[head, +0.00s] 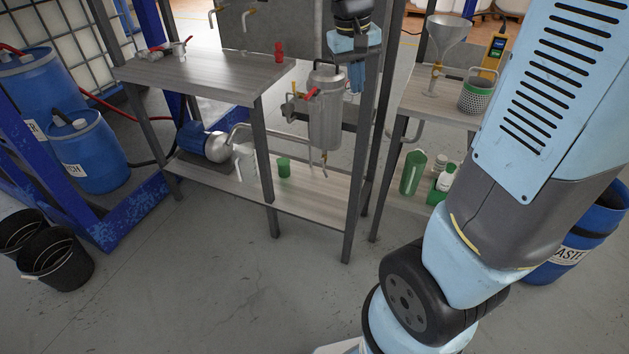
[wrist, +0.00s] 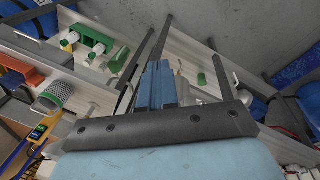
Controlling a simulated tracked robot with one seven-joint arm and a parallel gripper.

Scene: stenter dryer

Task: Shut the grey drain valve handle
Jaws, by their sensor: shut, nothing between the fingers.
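A steel vessel (head: 325,112) hangs upright in the frame of the middle bench in the head view. A red lever (head: 311,94) sits at its upper left side. A thin grey piece (head: 324,158) shows under the vessel's bottom, which may be the drain valve handle. It is too small to tell its position. My gripper (head: 355,80) is shut and empty, pointing down just right of the vessel's upper part, apart from the grey piece. The drain handle cannot be made out there.
A bench post (head: 376,130) stands close to my gripper's right. The lower shelf holds a blue pump (head: 203,142), a clear jug (head: 245,160) and a green cup (head: 284,167). The right bench holds a funnel (head: 446,45) and basket (head: 476,96). Open floor lies in front.

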